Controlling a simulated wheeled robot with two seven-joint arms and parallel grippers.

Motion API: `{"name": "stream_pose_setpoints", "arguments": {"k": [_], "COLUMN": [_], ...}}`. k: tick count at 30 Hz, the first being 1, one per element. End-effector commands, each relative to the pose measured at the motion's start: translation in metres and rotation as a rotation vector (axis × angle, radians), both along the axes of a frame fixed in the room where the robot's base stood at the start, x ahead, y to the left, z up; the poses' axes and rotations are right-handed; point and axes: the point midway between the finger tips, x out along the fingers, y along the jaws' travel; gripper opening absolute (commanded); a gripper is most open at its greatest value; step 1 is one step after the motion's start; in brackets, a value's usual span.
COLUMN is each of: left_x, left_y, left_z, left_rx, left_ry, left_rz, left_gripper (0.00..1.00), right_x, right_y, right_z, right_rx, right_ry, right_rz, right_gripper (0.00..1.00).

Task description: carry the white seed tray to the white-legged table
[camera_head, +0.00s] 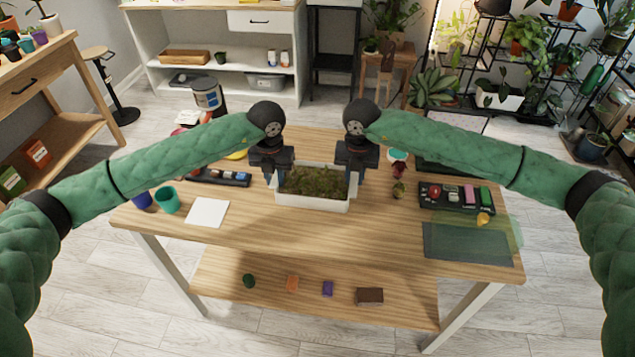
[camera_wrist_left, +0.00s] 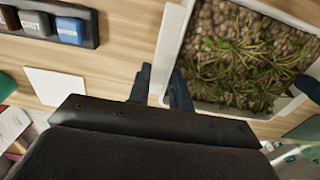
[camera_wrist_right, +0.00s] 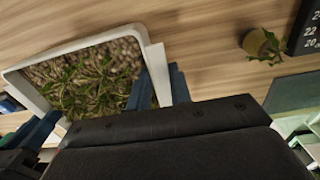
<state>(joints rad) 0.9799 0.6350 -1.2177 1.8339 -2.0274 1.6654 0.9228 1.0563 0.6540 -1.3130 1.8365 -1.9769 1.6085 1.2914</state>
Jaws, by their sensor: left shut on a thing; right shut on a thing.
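The white seed tray (camera_head: 312,204), filled with brown pebbly soil and green sprouts, is over the middle of the white-legged table (camera_head: 320,245). It looks level; I cannot tell whether it touches the tabletop. My left gripper (camera_head: 282,168) is shut on its left end wall, and my right gripper (camera_head: 347,169) is shut on its right end wall. In the left wrist view the fingers (camera_wrist_left: 161,88) straddle the tray's wall (camera_wrist_left: 172,45). In the right wrist view the fingers (camera_wrist_right: 159,87) straddle the opposite wall, and the tray rim (camera_wrist_right: 85,42) shows.
Left on the table are a white card (camera_head: 207,212), a teal cup (camera_head: 167,200) and a black holder (camera_head: 222,177). Right are a black tray of colored items (camera_head: 455,197), a dark mat (camera_head: 467,244) and small plants (camera_head: 399,189). The front middle is clear. A lower shelf (camera_head: 225,288) holds small items.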

Motion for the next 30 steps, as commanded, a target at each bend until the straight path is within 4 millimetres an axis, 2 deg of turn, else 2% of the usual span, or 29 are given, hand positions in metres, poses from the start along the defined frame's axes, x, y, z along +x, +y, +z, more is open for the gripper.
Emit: {"name": "stream_pose_setpoints", "arguments": {"k": [1, 3, 4, 12, 16, 20, 30], "left_x": [0.0, 0.0, 0.0, 0.0, 0.0, 0.001, 0.001], "left_y": [0.001, 0.0, 0.0, 0.0, 0.0, 0.0, 0.0], "left_z": [0.0, 0.0, 0.0, 0.0, 0.008, 0.026, 0.09], "left_rx": [0.001, 0.001, 0.001, 0.0, 0.0, -0.001, 0.0], "left_ry": [0.0, 0.0, 0.0, 0.0, -0.001, -0.003, -0.002], "left_rz": [0.001, 0.001, 0.0, 0.0, 0.0, -0.001, 0.0], "left_gripper": [0.26, 0.4, 0.42, 0.42, 0.42, 0.42, 0.42], "right_x": [0.0, 0.0, 0.0, 0.0, 0.0, 0.0, 0.0], "right_y": [-0.001, -0.001, 0.0, 0.0, 0.0, 0.0, 0.0], "right_z": [0.0, 0.0, 0.0, 0.0, 0.0, 0.0, 0.0], "right_rx": [-0.001, -0.001, -0.001, 0.0, 0.0, 0.0, 0.0], "right_ry": [0.0, 0.0, 0.0, 0.0, 0.0, 0.0, 0.0], "right_rz": [-0.001, -0.001, -0.001, 0.0, 0.0, 0.0, 0.0], "right_gripper": [0.26, 0.4, 0.42, 0.42, 0.42, 0.42, 0.42]}}
